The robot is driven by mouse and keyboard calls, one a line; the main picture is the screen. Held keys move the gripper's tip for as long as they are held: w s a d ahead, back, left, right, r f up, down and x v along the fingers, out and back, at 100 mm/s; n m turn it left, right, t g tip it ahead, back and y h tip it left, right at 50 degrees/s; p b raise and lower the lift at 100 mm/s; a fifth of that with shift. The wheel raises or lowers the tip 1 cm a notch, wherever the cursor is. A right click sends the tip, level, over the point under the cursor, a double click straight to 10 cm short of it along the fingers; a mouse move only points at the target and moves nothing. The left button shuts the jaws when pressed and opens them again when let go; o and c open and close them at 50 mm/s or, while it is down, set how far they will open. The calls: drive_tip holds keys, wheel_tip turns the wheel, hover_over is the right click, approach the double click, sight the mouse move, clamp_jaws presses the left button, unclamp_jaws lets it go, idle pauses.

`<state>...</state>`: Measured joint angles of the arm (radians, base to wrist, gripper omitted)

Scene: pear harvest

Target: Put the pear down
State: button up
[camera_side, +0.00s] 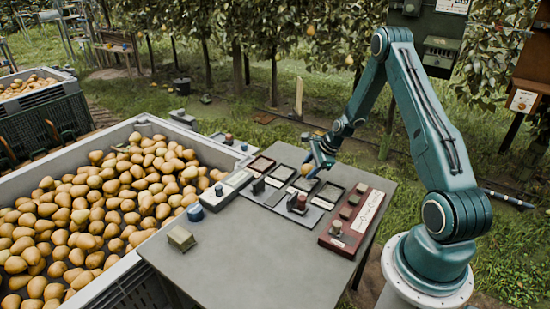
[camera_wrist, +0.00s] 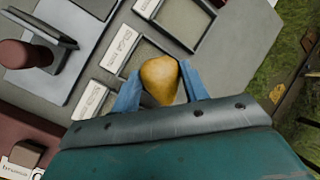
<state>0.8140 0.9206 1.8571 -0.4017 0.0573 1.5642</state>
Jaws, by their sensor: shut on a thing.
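A yellow-brown pear (camera_wrist: 160,80) is between the two blue fingers of my gripper (camera_wrist: 160,92) in the wrist view. My gripper is shut on it. In the side view the pear (camera_side: 306,169) shows small at the fingertips of my gripper (camera_side: 313,168), over the row of dark-framed trays on the grey table (camera_side: 215,265). In the wrist view a tray (camera_wrist: 125,70) lies partly hidden behind the pear, and another tray (camera_wrist: 180,20) lies just beyond it. I cannot tell whether the pear touches a tray.
A large grey bin (camera_side: 110,285) full of pears stands left of the table. A red-brown panel (camera_side: 352,215), a blue knob (camera_side: 195,213) and a greenish block (camera_side: 181,238) sit on the table. The table's front middle is clear. Trees stand behind.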

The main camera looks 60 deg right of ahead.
drive_tip(key=shift+f, duration=1.4)
drive_tip(key=shift+f, duration=0.15)
drive_tip(key=o, duration=0.7)
drive_tip(key=a+v, duration=0.1)
drive_tip(key=v, duration=1.1)
drive_tip(key=shift+d+r, duration=0.2)
drive_tip(key=shift+d, duration=0.2)
drive_tip(key=shift+w+r, duration=0.1)
